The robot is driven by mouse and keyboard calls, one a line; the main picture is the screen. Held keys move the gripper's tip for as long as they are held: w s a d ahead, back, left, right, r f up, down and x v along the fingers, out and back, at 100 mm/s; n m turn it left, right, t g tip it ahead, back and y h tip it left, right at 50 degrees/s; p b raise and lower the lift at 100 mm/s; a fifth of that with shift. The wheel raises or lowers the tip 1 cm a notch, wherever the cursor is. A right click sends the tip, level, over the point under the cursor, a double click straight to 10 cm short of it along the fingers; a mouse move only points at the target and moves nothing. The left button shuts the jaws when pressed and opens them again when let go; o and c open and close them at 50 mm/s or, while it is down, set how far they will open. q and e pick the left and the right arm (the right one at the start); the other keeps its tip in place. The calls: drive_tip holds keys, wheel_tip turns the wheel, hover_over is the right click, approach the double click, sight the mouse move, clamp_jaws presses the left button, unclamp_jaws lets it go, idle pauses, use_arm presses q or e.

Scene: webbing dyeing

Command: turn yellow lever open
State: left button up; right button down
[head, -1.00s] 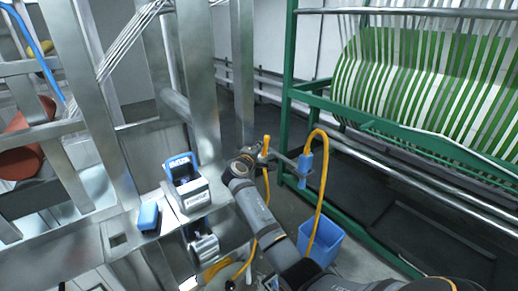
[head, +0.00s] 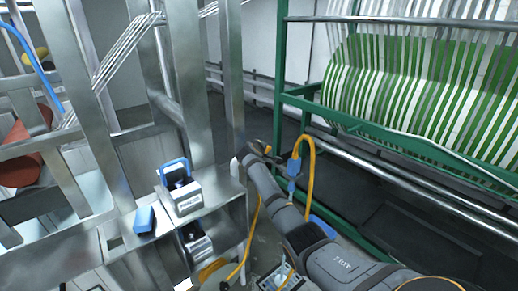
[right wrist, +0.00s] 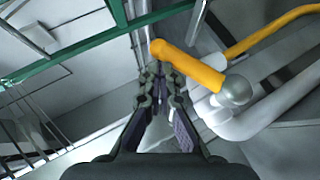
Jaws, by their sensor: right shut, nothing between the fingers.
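The yellow lever (right wrist: 188,66) is a thick yellow handle on a pale pipe valve (right wrist: 235,92) in the right wrist view. It slants from upper left to lower right, just right of my right gripper's fingertips (right wrist: 163,72). The fingers are shut and empty, with the lever's left end close to their tips; I cannot tell whether they touch. In the head view my right gripper (head: 274,148) is by the blue hose fitting (head: 293,168), and I cannot make out the lever there. My left gripper is not in view.
A yellow hose (head: 310,160) arches down beside the green frame (head: 288,75). A blue bucket (head: 323,222) is mostly hidden by my right arm. A blue-handled device (head: 180,190) and a small blue block (head: 144,219) sit on the metal ledge at left.

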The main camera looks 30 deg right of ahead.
sight(267, 151)
drive_tip(key=shift+d+f+m+y, duration=0.3)
drive_tip(key=shift+d+f+y, duration=0.3)
drive_tip(key=shift+d+f, duration=0.75)
drive_tip(key=shift+w, duration=0.1)
